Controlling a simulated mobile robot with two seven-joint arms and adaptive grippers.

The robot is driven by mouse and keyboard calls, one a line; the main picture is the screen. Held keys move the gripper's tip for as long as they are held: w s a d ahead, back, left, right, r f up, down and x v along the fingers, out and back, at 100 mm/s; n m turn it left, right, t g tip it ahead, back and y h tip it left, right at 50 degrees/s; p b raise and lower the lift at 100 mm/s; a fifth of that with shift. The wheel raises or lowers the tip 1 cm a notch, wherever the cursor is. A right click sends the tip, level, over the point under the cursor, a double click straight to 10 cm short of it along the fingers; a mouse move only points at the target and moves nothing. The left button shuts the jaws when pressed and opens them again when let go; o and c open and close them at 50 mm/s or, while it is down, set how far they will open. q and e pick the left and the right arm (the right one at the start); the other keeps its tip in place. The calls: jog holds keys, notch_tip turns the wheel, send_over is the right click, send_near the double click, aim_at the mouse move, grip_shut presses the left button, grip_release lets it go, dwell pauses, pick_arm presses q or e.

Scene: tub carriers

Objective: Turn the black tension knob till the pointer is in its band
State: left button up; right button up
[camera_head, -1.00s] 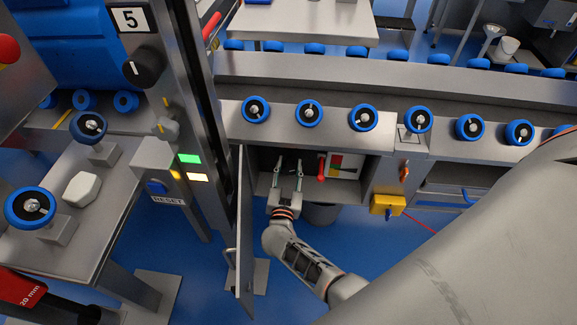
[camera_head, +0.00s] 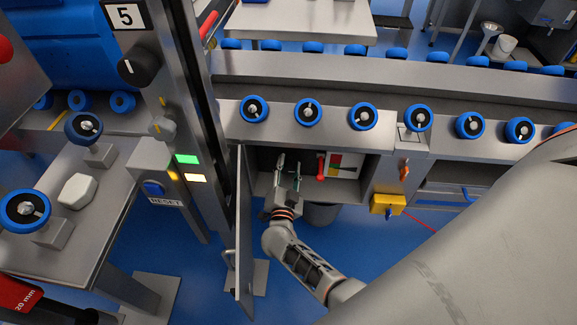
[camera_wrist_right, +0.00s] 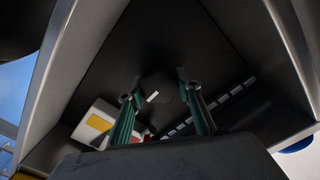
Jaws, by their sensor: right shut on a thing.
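My right gripper (camera_head: 289,170) reaches into an open compartment under the roller line. In the right wrist view its two green-padded fingers (camera_wrist_right: 158,90) close around the black tension knob (camera_wrist_right: 160,84), which bears a short white mark. The knob is dark against the dark back wall, so its edges are hard to see. A pale gauge plate (camera_head: 345,161) with red and yellow patches is right of the gripper; part of it shows in the right wrist view (camera_wrist_right: 96,122). Its pointer is too small to read. My left gripper is out of view.
The compartment's open door (camera_head: 245,230) stands left of my right forearm. A red handle (camera_head: 320,167) is between the gripper and gauge. A yellow box (camera_head: 387,204) is at the right. Blue-rimmed rollers (camera_head: 308,111) line the top.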

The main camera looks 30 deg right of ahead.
jog(key=o, duration=1.1)
jog(key=shift+v, duration=4.15)
jog(key=shift+f, duration=0.1)
jog(key=x, duration=0.8)
jog(key=shift+w+d, duration=0.15)
